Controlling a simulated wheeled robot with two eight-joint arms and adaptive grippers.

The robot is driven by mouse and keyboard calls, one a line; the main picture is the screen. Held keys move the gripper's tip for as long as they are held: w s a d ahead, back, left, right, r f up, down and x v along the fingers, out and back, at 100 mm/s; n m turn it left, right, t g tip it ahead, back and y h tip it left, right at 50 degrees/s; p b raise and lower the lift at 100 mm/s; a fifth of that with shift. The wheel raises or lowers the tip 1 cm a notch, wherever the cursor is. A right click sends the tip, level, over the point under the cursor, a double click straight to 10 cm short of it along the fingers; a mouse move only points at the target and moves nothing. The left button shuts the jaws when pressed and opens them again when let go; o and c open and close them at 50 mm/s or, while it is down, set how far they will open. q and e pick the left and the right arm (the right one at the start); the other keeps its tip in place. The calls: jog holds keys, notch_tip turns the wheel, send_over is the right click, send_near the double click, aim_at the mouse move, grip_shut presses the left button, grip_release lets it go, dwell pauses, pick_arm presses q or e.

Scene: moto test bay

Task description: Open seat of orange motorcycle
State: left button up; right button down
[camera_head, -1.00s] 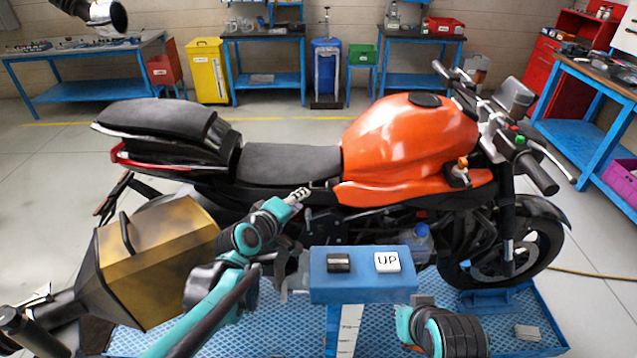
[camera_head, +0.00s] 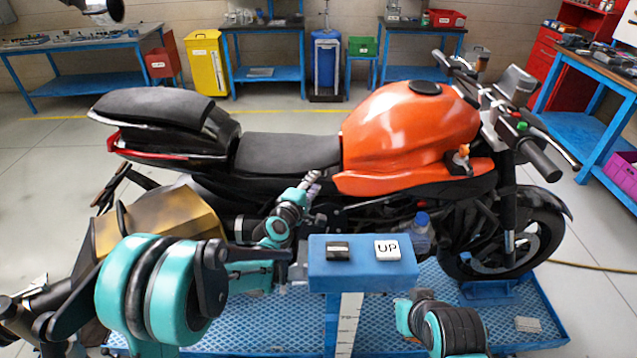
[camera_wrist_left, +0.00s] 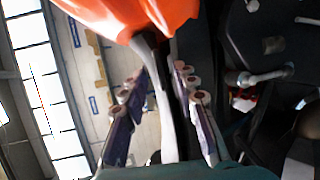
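The orange motorcycle (camera_head: 405,130) stands side-on, its tank to the right and tail to the left. Its black front seat (camera_head: 288,152) lies flat behind the tank, and the raised rear seat (camera_head: 150,106) is further left. My left gripper (camera_head: 313,178) is at the near side, just below the seat's front end and the tank's rear edge. In the left wrist view its two fingers (camera_wrist_left: 160,100) are apart, with a thin black-and-pale strip showing between them. I cannot tell whether they touch it. The orange bodywork (camera_wrist_left: 125,15) is just beyond the fingertips.
A blue control box (camera_head: 362,262) with an UP button stands on a post in front of the motorcycle, close to my left forearm. A blue platform (camera_head: 400,320) lies under the motorcycle. A gold-and-black case (camera_head: 160,222) is at the left. Workbenches line the back wall.

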pick_arm(q)
jog(key=shift+b+x, duration=0.35)
jog(key=shift+x, duration=1.7)
grip_shut()
